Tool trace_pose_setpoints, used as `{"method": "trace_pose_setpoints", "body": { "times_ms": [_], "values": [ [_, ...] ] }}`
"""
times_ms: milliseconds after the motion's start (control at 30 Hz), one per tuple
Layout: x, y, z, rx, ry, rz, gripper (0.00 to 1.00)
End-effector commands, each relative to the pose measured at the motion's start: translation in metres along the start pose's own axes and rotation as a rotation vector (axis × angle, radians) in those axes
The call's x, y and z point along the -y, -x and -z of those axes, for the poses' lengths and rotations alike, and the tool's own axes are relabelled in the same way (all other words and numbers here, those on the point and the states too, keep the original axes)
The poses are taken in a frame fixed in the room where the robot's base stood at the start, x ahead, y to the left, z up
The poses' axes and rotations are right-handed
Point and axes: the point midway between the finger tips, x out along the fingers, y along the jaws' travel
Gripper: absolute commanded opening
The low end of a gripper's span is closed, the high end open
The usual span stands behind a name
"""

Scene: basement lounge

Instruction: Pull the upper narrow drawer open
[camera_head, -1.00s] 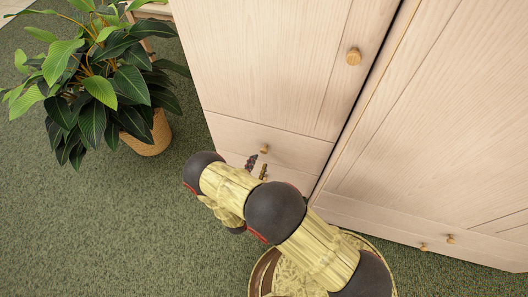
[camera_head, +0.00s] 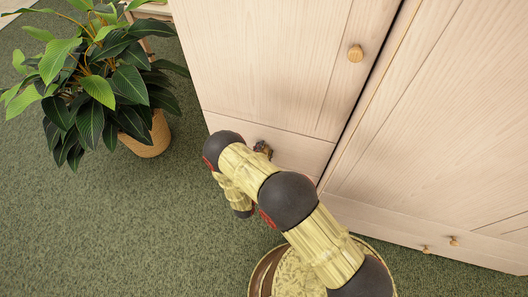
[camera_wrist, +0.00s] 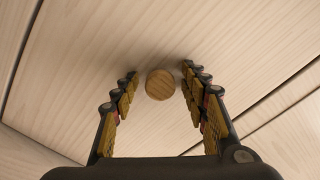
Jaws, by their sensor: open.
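The upper narrow drawer (camera_head: 290,148) is a pale wood front low on the narrow cabinet, below its door. It looks flush with the cabinet. Its round wooden knob (camera_wrist: 160,84) shows in the wrist view between the fingertips of my gripper (camera_wrist: 159,82). My gripper is open, with one finger on each side of the knob and small gaps to it. In the head view my gripper (camera_head: 262,149) is at the drawer front and covers the knob; my arm hides the area below.
A leafy plant in a woven pot (camera_head: 149,137) stands on the green carpet at the left. The narrow cabinet's door has a wooden knob (camera_head: 356,54). A wider cabinet (camera_head: 450,130) stands at the right, with small knobs low down. Carpet at lower left is clear.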

Motion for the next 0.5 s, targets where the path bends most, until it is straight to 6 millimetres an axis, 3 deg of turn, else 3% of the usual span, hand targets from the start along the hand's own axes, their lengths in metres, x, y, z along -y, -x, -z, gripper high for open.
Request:
{"method": "trace_pose_setpoints", "body": {
  "times_ms": [500],
  "values": [
    [0.0000,0.0002,-0.0001,0.000,0.000,0.000,0.18]
  ]
}}
